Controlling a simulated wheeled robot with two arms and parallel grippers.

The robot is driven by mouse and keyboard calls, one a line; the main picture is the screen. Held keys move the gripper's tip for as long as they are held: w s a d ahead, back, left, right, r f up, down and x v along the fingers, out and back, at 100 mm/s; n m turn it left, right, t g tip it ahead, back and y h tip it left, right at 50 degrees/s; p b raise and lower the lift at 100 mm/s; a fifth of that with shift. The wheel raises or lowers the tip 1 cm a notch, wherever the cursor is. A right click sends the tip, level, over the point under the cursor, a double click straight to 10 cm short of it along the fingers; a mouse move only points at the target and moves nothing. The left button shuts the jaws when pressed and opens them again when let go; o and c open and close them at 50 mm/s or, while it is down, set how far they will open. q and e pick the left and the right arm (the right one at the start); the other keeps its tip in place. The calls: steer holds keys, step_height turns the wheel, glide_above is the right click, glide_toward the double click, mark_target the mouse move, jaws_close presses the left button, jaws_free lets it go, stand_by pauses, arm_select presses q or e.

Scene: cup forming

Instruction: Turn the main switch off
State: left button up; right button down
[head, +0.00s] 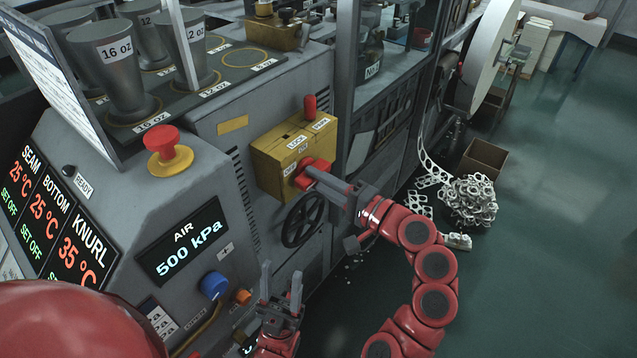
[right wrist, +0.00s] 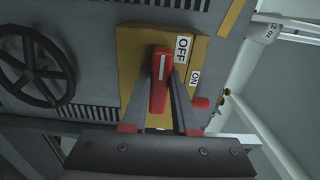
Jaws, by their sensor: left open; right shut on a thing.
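The main switch is a red handle (head: 316,168) on the front of a yellow box (head: 265,165) on the machine's side. My right gripper (head: 309,173) is shut on the handle. In the right wrist view, the red handle (right wrist: 159,85) sits between the two fingers, standing upright in the picture with a white line on it. The OFF label (right wrist: 183,49) is beside its upper end, and the ON label (right wrist: 195,77) is to the right, lower down. My left gripper (head: 281,285) is open and empty, low in front of the panel.
A red lever (head: 310,106) stands on top of the yellow box. A black handwheel (head: 303,220) is below it. A red emergency button (head: 162,140), a blue knob (head: 214,285) and an orange button (head: 243,296) are on the panel. Scrap (head: 470,200) lies on the floor at right.

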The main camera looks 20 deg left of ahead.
stand_by(0.3)
steer(key=c, duration=0.7)
jaws_free()
steer(key=shift+b+v, duration=0.35)
steer(key=shift+v, duration=8.4)
